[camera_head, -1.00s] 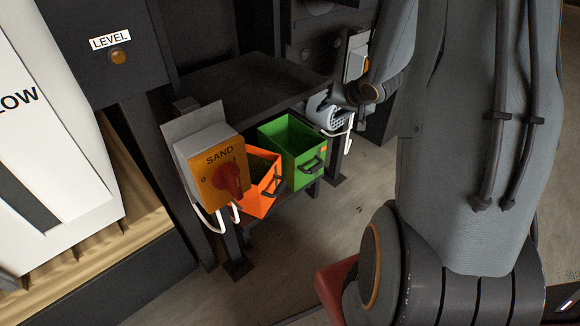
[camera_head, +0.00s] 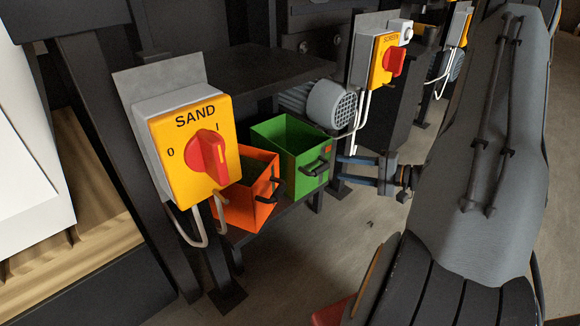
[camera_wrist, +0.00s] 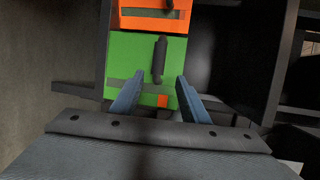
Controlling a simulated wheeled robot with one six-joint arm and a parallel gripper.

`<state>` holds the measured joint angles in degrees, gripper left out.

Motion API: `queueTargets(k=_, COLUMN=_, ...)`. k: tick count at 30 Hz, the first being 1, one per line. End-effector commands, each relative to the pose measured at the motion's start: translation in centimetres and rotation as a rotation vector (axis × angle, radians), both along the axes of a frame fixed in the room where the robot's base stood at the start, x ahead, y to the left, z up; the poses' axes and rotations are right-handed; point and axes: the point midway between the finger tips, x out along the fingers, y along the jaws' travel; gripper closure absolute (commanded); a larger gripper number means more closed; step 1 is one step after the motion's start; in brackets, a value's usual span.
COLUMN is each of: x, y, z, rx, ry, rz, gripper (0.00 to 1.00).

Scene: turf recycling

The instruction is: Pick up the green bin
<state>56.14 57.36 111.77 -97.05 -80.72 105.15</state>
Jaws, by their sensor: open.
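The green bin (camera_head: 290,150) is an open-topped box with a dark handle on its front, standing on a low dark shelf beside the orange bin (camera_head: 248,195). In the wrist view the green bin (camera_wrist: 130,75) lies ahead, its black handle (camera_wrist: 160,58) beyond and roughly between the fingertips. My gripper (camera_head: 342,172) is to the right of the green bin's front in the head view, fingers pointing at it. In the wrist view my gripper (camera_wrist: 154,82) is open, with two blue fingers apart and nothing held. I cannot tell whether a fingertip touches the bin.
A yellow SAND switch box (camera_head: 190,150) stands in front of the orange bin at left. A dark plate (camera_head: 250,75) lies above the bins. A grey motor (camera_head: 330,103) and a SCREEN switch box (camera_head: 385,58) are behind.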

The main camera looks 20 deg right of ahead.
Motion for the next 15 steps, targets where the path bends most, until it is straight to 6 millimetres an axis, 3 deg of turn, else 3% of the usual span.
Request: queueTargets(k=15, x=3.2, y=2.6, z=-1.3, rx=-0.003, ry=-0.001, rz=0.003, gripper=0.59)
